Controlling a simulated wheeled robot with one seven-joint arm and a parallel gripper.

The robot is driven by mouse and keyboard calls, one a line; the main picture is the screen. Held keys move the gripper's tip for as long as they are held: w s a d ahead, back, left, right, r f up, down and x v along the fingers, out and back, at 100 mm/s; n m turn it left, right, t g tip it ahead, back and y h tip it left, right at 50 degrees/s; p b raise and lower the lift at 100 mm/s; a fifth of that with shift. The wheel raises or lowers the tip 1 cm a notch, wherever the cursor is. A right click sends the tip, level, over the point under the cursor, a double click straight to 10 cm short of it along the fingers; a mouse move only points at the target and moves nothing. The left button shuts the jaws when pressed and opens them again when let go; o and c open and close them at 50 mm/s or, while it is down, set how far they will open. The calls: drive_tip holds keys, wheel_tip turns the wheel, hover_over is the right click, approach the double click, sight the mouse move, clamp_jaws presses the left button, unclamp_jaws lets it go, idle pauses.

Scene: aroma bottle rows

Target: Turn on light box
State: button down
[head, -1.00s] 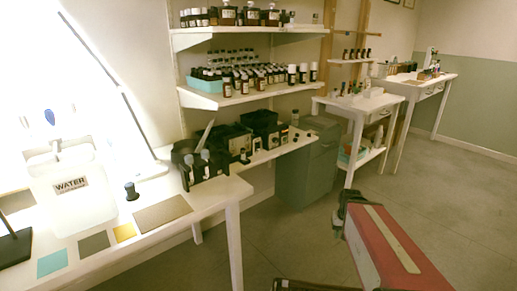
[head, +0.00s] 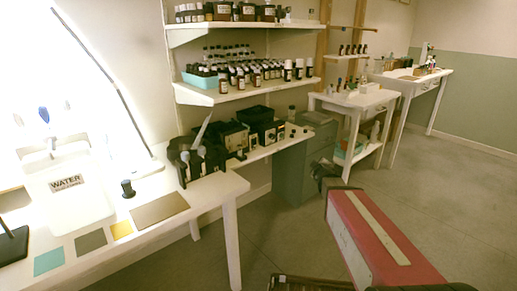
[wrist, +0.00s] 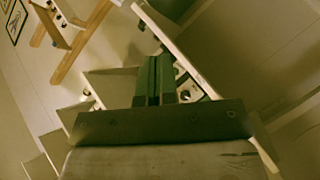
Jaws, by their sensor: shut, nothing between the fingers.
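A large, glowing white panel with a thin dark edge (head: 95,75) stands at the left of the head view, behind the worktable. It looks like the light box, but I cannot make out a switch on it. A small black knob-like object (head: 127,189) stands on the table in front of it. My gripper (wrist: 156,62) shows in the wrist view, its two dark green fingers together and empty. It points towards shelving and white furniture, with no contact visible. In the head view my red arm link is at the lower right, away from the panel; the fingertips cannot be made out there.
The white worktable (head: 185,228) holds a container marked WATER (head: 75,205), coloured squares and black devices (head: 196,160). Shelves of dark bottles (head: 250,90) hang above. A grey cabinet (head: 300,165) and more white tables stand behind. The floor (head: 430,180) at right is open.

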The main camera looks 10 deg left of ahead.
sight(255, 146)
drive_tip(key=a+r+n+g+y, duration=0.2)
drive_tip(key=a+n+y, duration=0.4)
drive_tip(key=a+n, duration=0.2)
drive_tip(key=a+r+n+g+y, duration=0.1)
drive_tip(key=a+r+n+y, duration=0.2)
drive_tip(key=a+n+y, duration=0.3)
drive_tip(key=a+n, duration=0.2)
drive_tip(key=a, duration=0.3)
drive_tip(key=shift+s+g, duration=0.4)
drive_tip(key=x, duration=1.4)
drive_tip(key=shift+a+r, duration=0.15)
drive_tip(key=shift+r, duration=0.05)
drive_tip(key=shift+w+a+f, duration=0.1)
drive_tip(key=shift+w+a, duration=0.05)
